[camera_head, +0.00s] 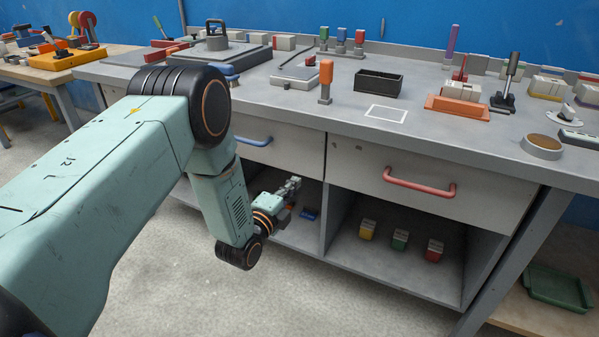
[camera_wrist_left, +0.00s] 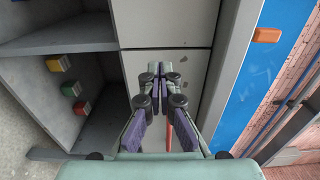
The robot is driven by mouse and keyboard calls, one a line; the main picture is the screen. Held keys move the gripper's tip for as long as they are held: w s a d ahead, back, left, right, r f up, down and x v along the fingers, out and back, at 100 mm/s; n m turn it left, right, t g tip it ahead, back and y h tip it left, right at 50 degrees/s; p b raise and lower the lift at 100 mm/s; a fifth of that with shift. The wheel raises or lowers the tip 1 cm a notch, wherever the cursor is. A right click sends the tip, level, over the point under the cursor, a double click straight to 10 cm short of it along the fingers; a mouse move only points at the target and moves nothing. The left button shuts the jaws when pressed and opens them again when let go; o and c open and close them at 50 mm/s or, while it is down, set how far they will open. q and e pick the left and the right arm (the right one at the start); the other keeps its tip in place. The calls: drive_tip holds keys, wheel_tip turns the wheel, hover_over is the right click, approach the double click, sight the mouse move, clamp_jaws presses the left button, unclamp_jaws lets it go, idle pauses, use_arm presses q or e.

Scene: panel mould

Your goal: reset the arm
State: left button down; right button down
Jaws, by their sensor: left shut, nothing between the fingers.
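My left arm comes in from the left in the head view and bends down in front of the workbench (camera_head: 440,140). My left gripper (camera_head: 291,187) is in front of the open left shelf bay, below the drawer with the blue handle (camera_head: 254,142). In the left wrist view the gripper (camera_wrist_left: 165,70) has its fingers together with nothing between them. Behind it are pale drawer fronts (camera_wrist_left: 160,25), and part of a red handle (camera_wrist_left: 169,135) shows beside the fingers. My right gripper is in neither view.
A drawer with a red handle (camera_head: 419,187) is right of my gripper. Below it, a yellow block (camera_head: 367,229), a green block (camera_head: 400,239) and a red block (camera_head: 434,250) stand in the right bay. A black box (camera_head: 378,84) stands on the crowded benchtop. The floor in front is clear.

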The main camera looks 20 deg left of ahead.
use_arm(q)
drive_tip(key=s+d+f+n+g+y+p, duration=0.1)
drive_tip(key=s+f+n+g, duration=0.4)
drive_tip(key=s+f+n, duration=0.4)
drive_tip(key=s+d+f+n+g, duration=0.1)
drive_tip(key=s+f+n+g, duration=0.55)
drive_tip(key=s, duration=0.55)
drive_tip(key=s+d+r+n+g+p, duration=0.1)
drive_tip(key=s+n+g, duration=0.3)
drive_tip(key=s, duration=1.9)
drive_tip(key=g+p, duration=0.1)
drive_tip(key=g, duration=0.1)
drive_tip(key=shift+s+d+r+g, duration=0.15)
drive_tip(key=shift+s+r+g, duration=0.2)
